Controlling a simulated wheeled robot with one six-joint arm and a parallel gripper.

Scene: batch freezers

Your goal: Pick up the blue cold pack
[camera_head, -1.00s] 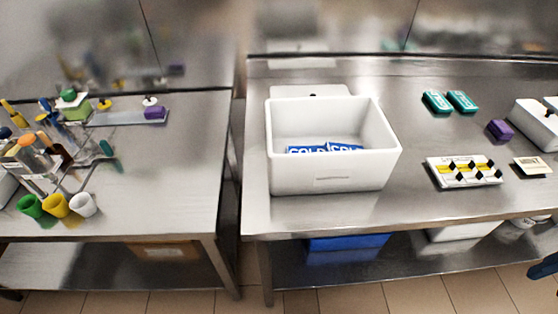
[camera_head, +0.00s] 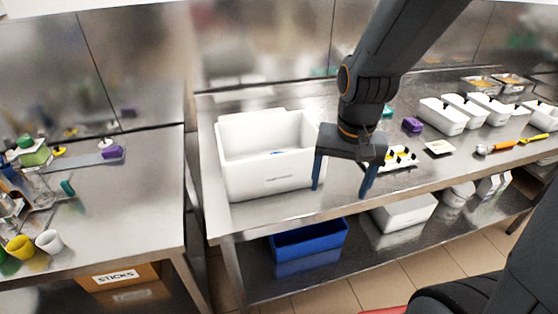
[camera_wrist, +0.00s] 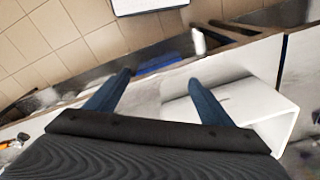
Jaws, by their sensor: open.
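The blue cold pack (camera_head: 278,152) shows only as a small blue patch inside the white open box (camera_head: 268,182); the front wall hides most of it. The box stands on the metal table, left of my gripper. My gripper (camera_head: 340,191) is open and empty, fingers pointing down, in front of the box's right side in the head view. In the wrist view my gripper (camera_wrist: 160,77) has its two blue fingers spread, with the white box (camera_wrist: 270,103) at the right. The pack is not visible there.
A blue bin (camera_head: 310,239) and a white box (camera_head: 405,212) sit on the lower shelf. Several white containers (camera_head: 443,116), a purple block (camera_head: 412,125) and a small card (camera_head: 440,147) are on the table at right. A gap separates the left table (camera_head: 130,200).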

